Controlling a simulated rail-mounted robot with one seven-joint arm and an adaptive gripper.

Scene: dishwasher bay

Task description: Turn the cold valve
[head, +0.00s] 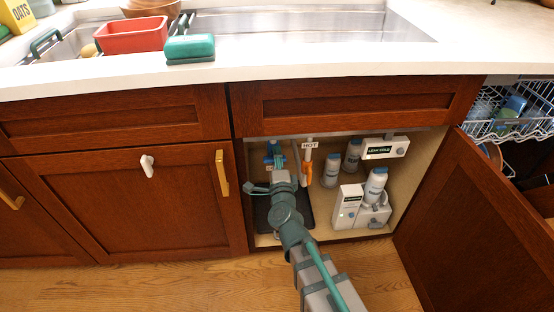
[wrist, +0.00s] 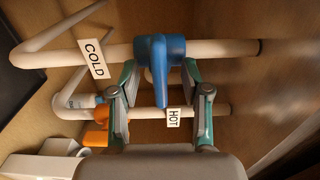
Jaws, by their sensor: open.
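The blue cold valve (wrist: 158,75) sits on a white pipe with a COLD tag (wrist: 94,59) in the wrist view. Its lever points down in the picture, across the pipe. My gripper (wrist: 160,80) is open, with one finger on each side of the lever; I cannot tell whether either touches it. In the head view my gripper (head: 274,163) reaches into the open cabinet under the sink, at the blue valve (head: 269,158), which it partly hides.
A second pipe with a HOT tag (wrist: 173,117) and an orange valve (wrist: 95,138) runs close by. Bottles (head: 375,184) and a white box (head: 346,207) stand on the cabinet floor at right. The open cabinet door (head: 470,210) is to the right.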

